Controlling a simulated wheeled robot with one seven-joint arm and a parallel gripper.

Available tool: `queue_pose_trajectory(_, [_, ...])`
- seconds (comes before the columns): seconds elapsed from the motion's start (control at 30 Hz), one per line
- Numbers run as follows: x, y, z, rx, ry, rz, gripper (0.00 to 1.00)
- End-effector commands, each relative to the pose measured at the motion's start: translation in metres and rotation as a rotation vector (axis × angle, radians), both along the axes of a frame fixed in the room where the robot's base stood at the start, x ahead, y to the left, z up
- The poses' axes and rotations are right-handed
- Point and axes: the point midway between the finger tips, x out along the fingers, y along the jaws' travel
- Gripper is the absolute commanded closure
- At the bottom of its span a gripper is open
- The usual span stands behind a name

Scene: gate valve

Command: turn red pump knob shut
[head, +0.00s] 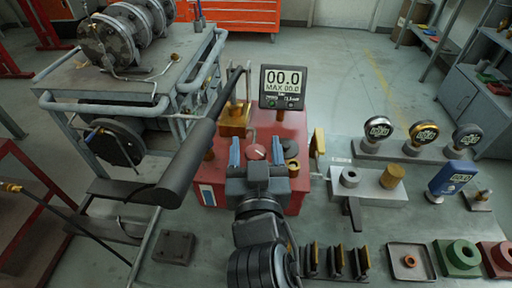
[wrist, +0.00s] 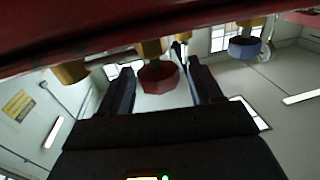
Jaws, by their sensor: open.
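The red pump (head: 290,125) stands on the bench with a small display on top reading 00.0. Its red knob (head: 256,152) shows between the blue-tipped fingers of my gripper (head: 256,151) in the head view. In the wrist view the dark red, many-sided knob (wrist: 160,77) hangs from a brass stem, between the two fingers of my gripper (wrist: 162,84). The gripper is open, with a gap visible on each side of the knob. I cannot tell how deep the knob sits between the fingers.
A black lever (head: 200,150) runs along the pump's left side. A display (head: 283,87) rises behind the knob. Several gauges (head: 423,134) and fittings stand to the right. A blue-grey knob (wrist: 243,46) hangs to the right in the wrist view.

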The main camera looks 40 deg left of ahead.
Motion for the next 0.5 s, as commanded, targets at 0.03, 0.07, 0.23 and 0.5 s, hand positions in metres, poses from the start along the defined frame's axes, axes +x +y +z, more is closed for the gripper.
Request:
queue_pose_trajectory(0.03, [-0.0001,-0.0001,-0.0001,0.000,0.000,0.000,0.36])
queue_pose_trajectory(0.07, [-0.0001,-0.0001,-0.0001,0.000,0.000,0.000,0.36])
queue_pose_trajectory(0.23, [-0.0002,-0.0001,0.0000,0.000,0.000,0.000,0.47])
queue_pose_trajectory(0.5, [-0.0002,-0.0002,0.0000,0.000,0.000,0.000,0.73])
